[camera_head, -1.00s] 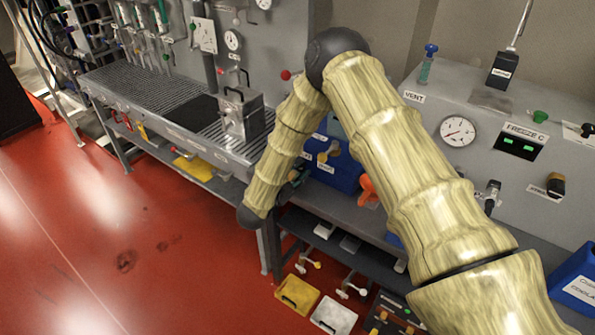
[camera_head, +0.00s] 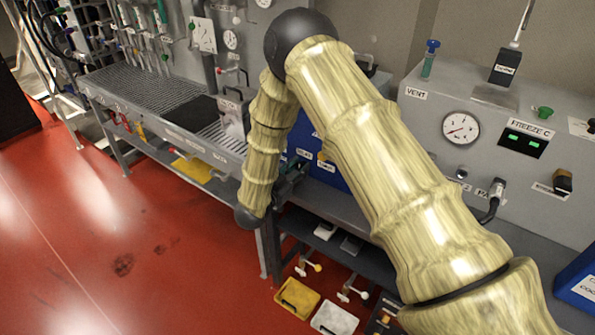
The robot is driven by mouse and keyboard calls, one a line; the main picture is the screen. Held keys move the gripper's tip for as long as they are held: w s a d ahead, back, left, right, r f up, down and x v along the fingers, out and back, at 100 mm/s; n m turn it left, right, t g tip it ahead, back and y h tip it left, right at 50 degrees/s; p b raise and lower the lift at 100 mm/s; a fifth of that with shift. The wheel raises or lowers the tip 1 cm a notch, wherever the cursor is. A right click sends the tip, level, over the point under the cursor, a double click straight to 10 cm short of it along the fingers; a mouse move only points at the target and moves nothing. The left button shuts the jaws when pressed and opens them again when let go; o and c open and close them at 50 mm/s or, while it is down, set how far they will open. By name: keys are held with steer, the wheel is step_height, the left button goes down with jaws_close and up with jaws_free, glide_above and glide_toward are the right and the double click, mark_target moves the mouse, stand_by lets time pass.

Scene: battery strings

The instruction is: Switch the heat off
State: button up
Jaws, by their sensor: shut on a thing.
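A blue unit (camera_head: 327,180) with white labels on its front stands on the bench shelf, partly covered by my arm. Part of a yellow knob shows on it beside my arm. My gripper (camera_head: 291,178) is a dark shape at the left end of the unit's front, beside my forearm. It is shut on a small part there; its fingertips and that part are too dark and covered to make out. No heat label is legible.
The grey panel at right carries a gauge (camera_head: 460,128), a green-lit display (camera_head: 524,143) and a black plug (camera_head: 496,188). A metal box (camera_head: 234,115) stands on the grated bench (camera_head: 150,92). Yellow (camera_head: 297,298) and white (camera_head: 334,319) trays lie low. The red floor (camera_head: 90,230) at left is clear.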

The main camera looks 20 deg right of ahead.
steer(key=shift+n, duration=0.8)
steer(key=o, duration=0.8)
steer(key=shift+c, duration=0.2)
steer(key=shift+a, duration=0.1)
steer(key=v, duration=1.2)
steer(key=shift+f, duration=0.1)
